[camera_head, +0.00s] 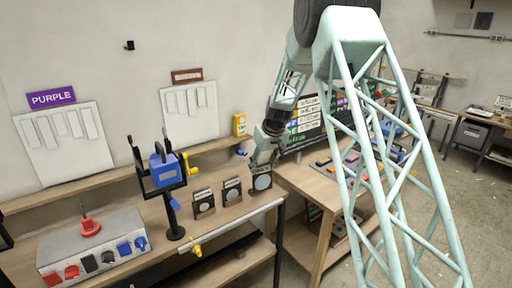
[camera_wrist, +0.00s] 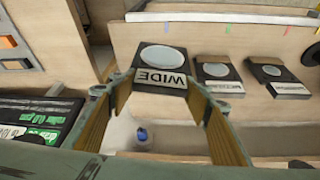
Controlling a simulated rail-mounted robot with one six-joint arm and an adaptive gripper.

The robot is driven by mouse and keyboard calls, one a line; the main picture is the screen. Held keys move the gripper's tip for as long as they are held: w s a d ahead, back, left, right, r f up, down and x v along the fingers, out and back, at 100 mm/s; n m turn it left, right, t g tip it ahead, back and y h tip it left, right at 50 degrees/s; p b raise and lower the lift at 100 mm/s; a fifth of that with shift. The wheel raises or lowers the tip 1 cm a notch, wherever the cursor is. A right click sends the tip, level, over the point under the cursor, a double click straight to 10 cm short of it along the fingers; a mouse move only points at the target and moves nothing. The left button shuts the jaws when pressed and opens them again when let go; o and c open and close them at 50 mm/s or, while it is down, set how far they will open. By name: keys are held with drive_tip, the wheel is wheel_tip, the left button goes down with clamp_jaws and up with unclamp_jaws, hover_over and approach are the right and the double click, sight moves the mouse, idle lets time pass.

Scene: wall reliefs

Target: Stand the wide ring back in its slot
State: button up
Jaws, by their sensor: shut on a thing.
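The wide ring, a dark block with a pale round face (camera_wrist: 163,57) and a white label reading WIDE, is between my fingertips in the wrist view. My gripper (camera_wrist: 160,92) is shut on it, one finger at each side of the label. In the head view the wide ring (camera_head: 262,182) is under my gripper (camera_head: 262,162), at the right end of a row on the bench. Its top is hidden there by my gripper. I cannot tell whether its lower edge is in a slot.
Two similar labelled blocks (camera_head: 203,203) (camera_head: 232,191) stand to the left of it. A blue device on a black stand (camera_head: 166,172) and a grey switch box (camera_head: 95,245) are further left. A screen (camera_wrist: 40,120) is close to my gripper's left in the wrist view.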

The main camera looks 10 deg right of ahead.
drive_tip(key=w+a+r+n+y+p, duration=0.1)
drive_tip(key=w+r, duration=0.4)
drive_tip(key=w, duration=0.1)
drive_tip(key=shift+w+a+r+n+p, duration=0.15)
drive_tip(key=shift+w+r+n+p, duration=0.05)
drive_tip(key=shift+n+p, duration=0.2)
drive_tip(key=shift+f+b, duration=0.15)
drive_tip(key=shift+b, duration=0.25)
wheel_tip(320, 180, down, 10)
drive_tip(key=b, duration=0.7)
idle(1.0)
drive_tip(key=shift+f, duration=0.15)
idle(0.3)
drive_tip(key=o, duration=1)
drive_tip(key=shift+s, duration=0.1)
drive_tip(key=shift+v, duration=6)
